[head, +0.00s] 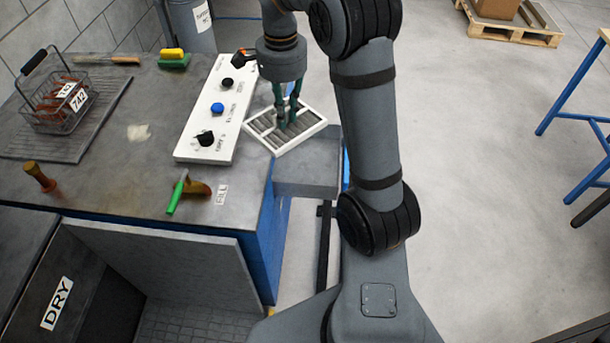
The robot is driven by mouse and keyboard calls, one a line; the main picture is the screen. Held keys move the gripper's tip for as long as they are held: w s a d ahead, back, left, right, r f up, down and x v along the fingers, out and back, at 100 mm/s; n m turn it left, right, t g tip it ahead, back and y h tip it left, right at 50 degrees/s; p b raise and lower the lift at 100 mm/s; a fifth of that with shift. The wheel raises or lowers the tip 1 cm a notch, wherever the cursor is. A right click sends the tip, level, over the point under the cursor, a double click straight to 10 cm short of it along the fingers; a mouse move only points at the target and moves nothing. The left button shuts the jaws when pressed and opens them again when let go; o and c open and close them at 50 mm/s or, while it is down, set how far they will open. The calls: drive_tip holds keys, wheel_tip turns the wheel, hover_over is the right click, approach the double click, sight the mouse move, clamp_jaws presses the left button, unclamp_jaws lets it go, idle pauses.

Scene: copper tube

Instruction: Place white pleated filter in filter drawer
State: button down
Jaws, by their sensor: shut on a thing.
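The white pleated filter (308,120) has a square white frame with grey pleats. My gripper (287,123) points down and is shut on the filter near its middle. The filter sits just right of the white control panel, over the machine's right edge. A grey box (308,178) juts out of the machine's right side, just below the filter in the picture; it looks like the filter drawer. Its inside is not visible, and I cannot tell the height gap between filter and box.
The white control panel (205,150) with knobs and a blue button stands close left of the filter. A wire basket (55,110), a green-handled valve (178,192) and a yellow-green brush (173,58) are on the machine top. Open floor lies to the right.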

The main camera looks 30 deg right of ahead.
drive_tip(key=w+d+f+m+b, duration=0.55)
drive_tip(key=d+f+m, duration=0.4)
drive_tip(key=f, duration=0.25)
drive_tip(key=b, duration=0.4)
hover_over(312, 174)
wheel_tip(312, 174, down, 13)
drive_tip(key=shift+f+b, duration=0.45)
drive_tip(key=shift+f, duration=1.85)
drive_tip(key=shift+f, duration=0.2)
drive_tip(key=c, duration=1.7)
unclamp_jaws()
wheel_tip(312, 174, up, 12)
drive_tip(key=p, duration=0.2)
drive_tip(key=shift+r+p, duration=0.2)
drive_tip(key=shift+p, duration=0.2)
